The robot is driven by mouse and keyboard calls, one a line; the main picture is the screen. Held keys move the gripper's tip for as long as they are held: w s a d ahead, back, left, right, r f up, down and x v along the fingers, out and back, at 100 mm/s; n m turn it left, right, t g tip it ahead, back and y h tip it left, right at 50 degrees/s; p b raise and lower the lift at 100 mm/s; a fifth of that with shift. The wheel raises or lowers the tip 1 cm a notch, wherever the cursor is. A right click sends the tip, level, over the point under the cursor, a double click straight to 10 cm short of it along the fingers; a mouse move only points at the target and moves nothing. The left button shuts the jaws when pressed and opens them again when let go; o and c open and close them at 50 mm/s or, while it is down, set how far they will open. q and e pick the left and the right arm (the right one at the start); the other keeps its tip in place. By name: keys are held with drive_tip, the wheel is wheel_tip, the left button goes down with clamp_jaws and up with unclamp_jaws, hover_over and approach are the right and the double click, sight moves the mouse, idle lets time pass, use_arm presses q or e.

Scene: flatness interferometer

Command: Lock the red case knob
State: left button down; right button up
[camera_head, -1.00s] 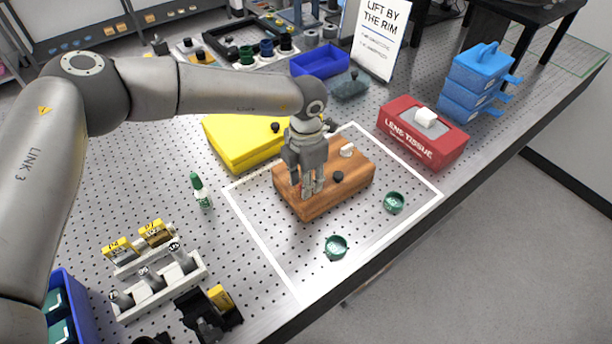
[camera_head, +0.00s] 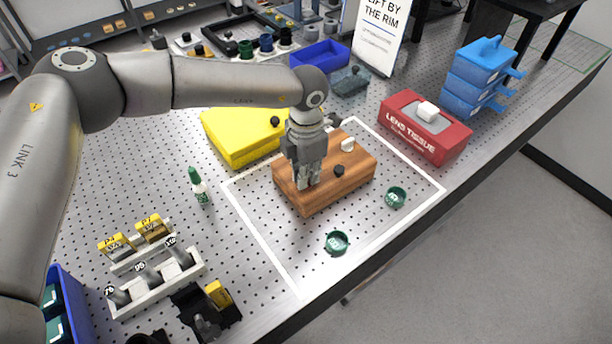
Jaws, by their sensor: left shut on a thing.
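The wooden case (camera_head: 345,182) lies inside the white outlined area of the perforated table. On its top a black knob (camera_head: 339,170) and a white knob (camera_head: 347,144) show. My left gripper (camera_head: 307,184) points down at the left part of the case top, its fingers closed together at the place of the red knob. The red knob itself is hidden by the fingers, so its turn angle cannot be seen. My right gripper is not in view.
A yellow case (camera_head: 233,142) stands behind the wooden case, and a red lens tissue box (camera_head: 437,140) to the right. Two green caps (camera_head: 337,242) lie in front. The outlined area's front is mostly free.

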use_arm(q)
drive_tip(key=m+b, duration=0.6)
drive_tip(key=b, duration=0.1)
drive_tip(key=shift+f, duration=0.25)
drive_tip(key=shift+m+b, duration=0.75)
drive_tip(key=shift+m, duration=0.25)
drive_tip(key=m+b, duration=0.2)
drive_tip(key=m, duration=0.2)
drive_tip(key=shift+r+b, duration=0.15)
drive_tip(key=shift+b, duration=0.25)
drive_tip(key=shift+r+m+b, duration=0.1)
drive_tip(key=shift+m+b, duration=0.6)
drive_tip(key=shift+m, duration=1.3)
drive_tip(key=c, duration=1.5)
unclamp_jaws()
drive_tip(key=shift+c, duration=0.2)
drive_tip(key=shift+r, duration=0.15)
wheel_tip(320, 180, up, 12)
